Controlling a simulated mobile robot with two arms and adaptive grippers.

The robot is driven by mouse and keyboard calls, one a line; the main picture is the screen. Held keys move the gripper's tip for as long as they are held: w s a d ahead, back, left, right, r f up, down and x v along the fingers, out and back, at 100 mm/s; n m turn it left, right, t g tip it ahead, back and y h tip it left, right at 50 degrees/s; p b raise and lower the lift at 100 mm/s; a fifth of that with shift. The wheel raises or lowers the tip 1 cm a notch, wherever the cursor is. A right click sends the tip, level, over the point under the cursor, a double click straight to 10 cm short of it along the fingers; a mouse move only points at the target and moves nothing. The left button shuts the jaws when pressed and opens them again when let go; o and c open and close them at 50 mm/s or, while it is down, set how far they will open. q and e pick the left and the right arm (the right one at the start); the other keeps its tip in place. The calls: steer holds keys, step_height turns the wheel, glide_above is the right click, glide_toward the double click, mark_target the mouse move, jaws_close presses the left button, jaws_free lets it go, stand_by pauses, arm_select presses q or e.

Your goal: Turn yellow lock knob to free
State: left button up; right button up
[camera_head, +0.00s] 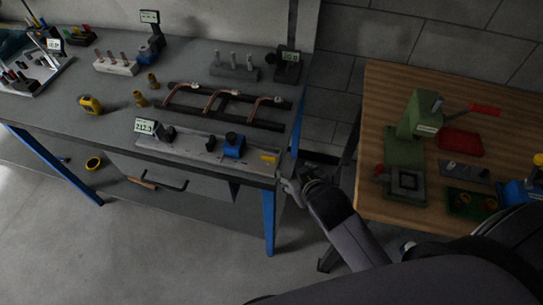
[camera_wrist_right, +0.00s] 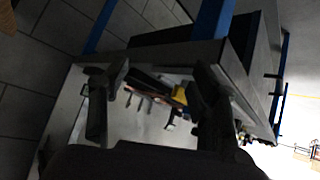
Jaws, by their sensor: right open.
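The yellow lock knob (camera_head: 268,157) is a small yellow piece at the right end of a long grey fixture (camera_head: 188,157) on the front edge of the grey bench. The fixture also carries a blue block (camera_head: 233,146) and a display reading about 212. My right gripper (camera_head: 287,188) is just off the bench's front right corner, lower right of the knob and apart from it. In the right wrist view the gripper (camera_wrist_right: 155,85) is open and empty, and a yellow piece (camera_wrist_right: 184,87) shows between its fingers. My left gripper is not in view.
Copper tubes lie in a dark rack (camera_head: 220,104) behind the fixture. A grey block with pins (camera_head: 234,70) and a second display (camera_head: 288,65) stand farther back. A wooden table (camera_head: 385,110) with a green press (camera_head: 415,122) is at right. A floor gap separates the tables.

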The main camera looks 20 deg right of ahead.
steer(key=w+a+r+n+t+y, duration=0.1)
steer(key=w+a+r+t, duration=0.15)
steer(key=w+r, duration=0.35)
steer(key=w+a+r+n+t, duration=0.1)
steer(key=w+a+r+t, duration=0.1)
steer(key=w+r+t, duration=0.45)
steer(key=a+r+n+t+y, duration=0.1)
steer(key=a+r+n+y, duration=0.45)
steer(key=r, duration=0.75)
steer(key=s+a+r+n+g+y, duration=0.3)
steer(key=s+a+n+g+y, duration=0.2)
steer(key=a+n+g+y, duration=0.35)
steer(key=s+a+r+n+g+y, duration=0.4)
steer(key=a+n+g+y, duration=0.35)
steer(key=n, duration=0.25)
steer(key=n+g+h, duration=0.1)
steer(key=g+h, duration=0.3)
steer(key=h, duration=1.8)
glide_toward(269, 156)
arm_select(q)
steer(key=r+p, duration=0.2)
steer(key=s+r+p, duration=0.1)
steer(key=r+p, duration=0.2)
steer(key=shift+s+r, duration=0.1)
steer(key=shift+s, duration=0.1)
arm_select(e)
step_height(269, 156, down, 9)
steer(key=shift+s+r, duration=0.1)
steer(key=shift+s, duration=0.05)
